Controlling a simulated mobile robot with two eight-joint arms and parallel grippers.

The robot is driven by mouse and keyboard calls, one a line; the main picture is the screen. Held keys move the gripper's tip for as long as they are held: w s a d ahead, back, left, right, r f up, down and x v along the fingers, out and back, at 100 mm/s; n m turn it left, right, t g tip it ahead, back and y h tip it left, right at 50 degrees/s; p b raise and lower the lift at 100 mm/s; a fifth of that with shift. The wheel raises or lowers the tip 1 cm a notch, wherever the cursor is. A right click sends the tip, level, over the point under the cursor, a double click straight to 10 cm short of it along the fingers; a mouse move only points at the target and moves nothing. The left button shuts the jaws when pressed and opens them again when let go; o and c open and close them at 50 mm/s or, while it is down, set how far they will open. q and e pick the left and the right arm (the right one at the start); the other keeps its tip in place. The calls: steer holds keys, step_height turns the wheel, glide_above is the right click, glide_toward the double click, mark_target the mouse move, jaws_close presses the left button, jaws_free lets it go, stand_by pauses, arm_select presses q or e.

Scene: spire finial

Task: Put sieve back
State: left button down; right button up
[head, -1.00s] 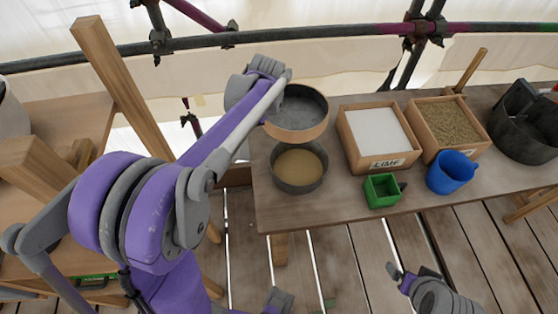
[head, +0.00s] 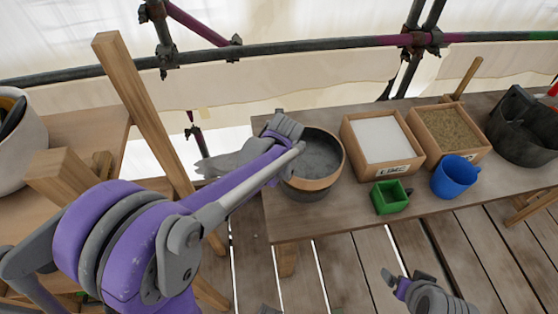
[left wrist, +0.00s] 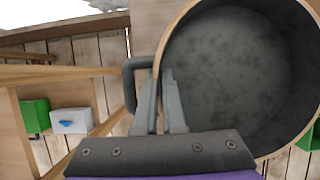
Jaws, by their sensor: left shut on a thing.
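The sieve (head: 318,183) is round, with a light wooden rim and a dark grey inside. My left gripper (head: 284,128) is shut on its left side. In the left wrist view the fingers (left wrist: 161,98) are at a dark loop handle (left wrist: 130,85) beside the sieve's rim (left wrist: 168,40). The sieve is above the dark round pan (head: 308,194) at the table's left end and hides most of it. I cannot tell whether they touch. My right gripper (head: 407,279) is empty and looks open, in front of the table, low over the plank floor.
The wooden table (head: 350,215) also bears a box of white lime (head: 383,168), a box of sandy grain (head: 462,151), a green box (head: 388,199), a blue cup (head: 455,176) and a dark bucket (head: 525,130). A wooden post (head: 140,95) stands left of the table.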

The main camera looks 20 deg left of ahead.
arm_select(q)
step_height(320, 180, down, 2)
steer(key=shift+f, duration=0.2)
steer(key=shift+f, duration=0.1)
steer(key=shift+f+b, duration=0.5)
steer(key=shift+b, duration=0.05)
steer(key=c, duration=1)
jaws_free()
steer(key=shift+r, duration=0.1)
